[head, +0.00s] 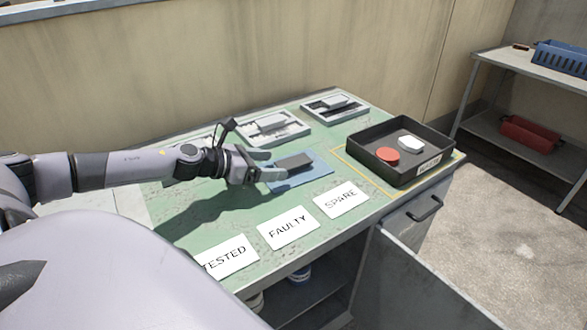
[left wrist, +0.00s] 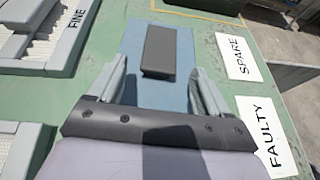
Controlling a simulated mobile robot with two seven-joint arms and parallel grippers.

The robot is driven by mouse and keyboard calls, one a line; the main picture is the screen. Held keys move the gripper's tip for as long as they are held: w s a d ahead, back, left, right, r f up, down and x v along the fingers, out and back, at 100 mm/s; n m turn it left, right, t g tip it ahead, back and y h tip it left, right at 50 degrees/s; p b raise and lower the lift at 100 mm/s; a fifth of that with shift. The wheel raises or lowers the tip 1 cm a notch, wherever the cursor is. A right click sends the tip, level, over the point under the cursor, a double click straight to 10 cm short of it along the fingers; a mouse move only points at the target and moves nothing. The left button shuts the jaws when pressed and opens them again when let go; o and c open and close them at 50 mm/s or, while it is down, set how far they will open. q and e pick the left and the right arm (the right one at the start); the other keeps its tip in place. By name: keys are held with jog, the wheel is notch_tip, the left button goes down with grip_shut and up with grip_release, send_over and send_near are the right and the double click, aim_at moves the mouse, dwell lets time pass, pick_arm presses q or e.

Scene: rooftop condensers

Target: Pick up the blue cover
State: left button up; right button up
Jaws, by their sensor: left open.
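A flat blue sheet (head: 312,172) lies on the green worktop; it also shows in the left wrist view (left wrist: 205,55). It is the only blue piece on this table, and I cannot tell if it is the blue cover. A dark grey block (head: 293,161) lies on it, seen in the left wrist view (left wrist: 159,52) just ahead of and between my fingers. My left gripper (head: 271,165) is open and empty at the sheet's left edge, its fingers pointing toward the block. Its open fingers also show in the left wrist view (left wrist: 157,72). My right gripper is not in view.
A black tray (head: 359,160) at the right holds a red round piece (head: 388,155) and a white piece (head: 410,142). Grey trays (head: 275,129) line the back by the wall. White labels (head: 288,229) lie along the front. A blue crate (head: 562,58) stands on a side table.

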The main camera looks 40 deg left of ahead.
aim_at(294, 166)
pick_arm(q)
jog(key=shift+p+x, duration=0.3)
jog(key=shift+x, duration=1.1)
jog(key=shift+c, duration=0.4)
